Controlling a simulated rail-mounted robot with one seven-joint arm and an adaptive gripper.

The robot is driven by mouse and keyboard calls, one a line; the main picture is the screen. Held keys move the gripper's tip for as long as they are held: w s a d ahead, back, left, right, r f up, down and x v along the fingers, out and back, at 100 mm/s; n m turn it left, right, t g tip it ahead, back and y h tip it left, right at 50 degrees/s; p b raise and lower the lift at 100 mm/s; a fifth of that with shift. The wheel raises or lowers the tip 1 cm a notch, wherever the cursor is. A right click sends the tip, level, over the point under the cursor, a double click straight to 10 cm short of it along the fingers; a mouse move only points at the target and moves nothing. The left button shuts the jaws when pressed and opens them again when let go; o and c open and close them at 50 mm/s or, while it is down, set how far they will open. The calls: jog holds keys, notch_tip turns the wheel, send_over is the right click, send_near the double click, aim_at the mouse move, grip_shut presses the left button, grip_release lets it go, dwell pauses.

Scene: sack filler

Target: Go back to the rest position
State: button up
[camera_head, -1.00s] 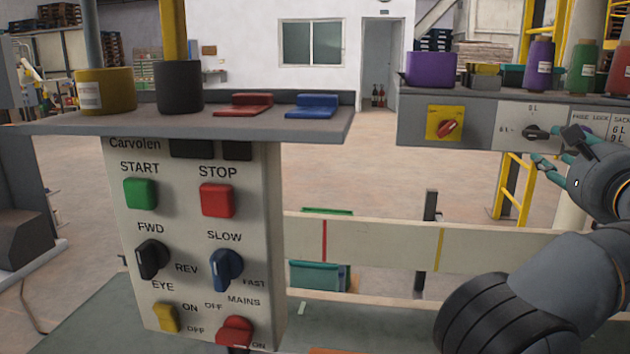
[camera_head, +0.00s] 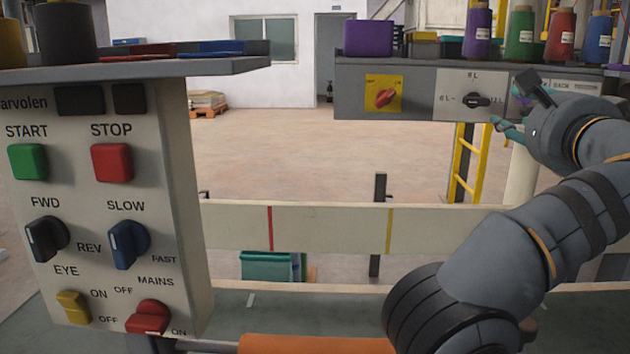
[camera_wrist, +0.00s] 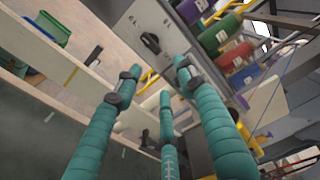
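My gripper (camera_head: 514,106) is at the right in the head view, with its teal fingers apart. In the wrist view the fingers of my gripper (camera_wrist: 158,76) are spread, with nothing between them. The fingertips appear just right of and below a black selector knob (camera_head: 477,100) on a grey control box (camera_head: 350,98). The same knob shows beyond the fingers in the wrist view (camera_wrist: 150,43). I cannot tell how far apart they are in depth. My arm reaches up from the lower right.
A control panel (camera_head: 75,195) with buttons and knobs stands at the left. Thread spools (camera_head: 520,35) and a purple bin (camera_head: 368,38) stand on the grey box. A pale rail (camera_head: 330,228) with red and yellow marks crosses the middle. Open floor lies behind.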

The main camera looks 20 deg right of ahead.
aim_at(476, 105)
jog(key=shift+n+y, duration=0.3)
jog(key=shift+y, duration=0.2)
jog(key=shift+w+f, duration=0.15)
jog(key=shift+w, duration=1.8)
jog(key=shift+w+f, duration=0.15)
jog(key=shift+w, duration=1.8)
jog(key=shift+f, duration=0.1)
